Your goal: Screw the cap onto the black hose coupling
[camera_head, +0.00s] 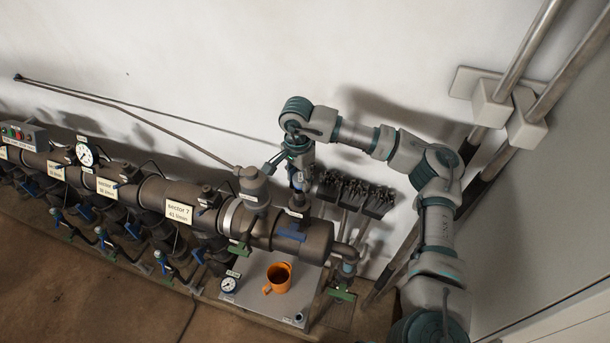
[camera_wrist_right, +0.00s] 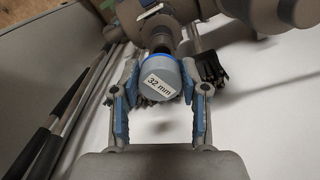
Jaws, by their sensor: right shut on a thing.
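The cap (camera_wrist_right: 162,78) is a round blue-grey piece with a white "32 mm" label, seen face-on in the right wrist view. My right gripper (camera_wrist_right: 161,84) has its two blue-padded fingers on either side of the cap and is shut on it. The dark hose coupling (camera_wrist_right: 162,42) shows directly behind the cap, in line with it. I cannot tell how far the cap sits on it. In the head view my right gripper (camera_head: 298,178) points down above the right end of the manifold, and the cap is hard to make out there. My left gripper is not in view.
The manifold pipe (camera_head: 312,240) with labels, valves and gauges runs left along the wall. An orange mug (camera_head: 278,278) stands on a light grey board (camera_head: 255,298) below it. Dark tools hang on a wall rack (camera_head: 375,200) to the right. Metal wall pipes (camera_head: 515,65) stand at upper right.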

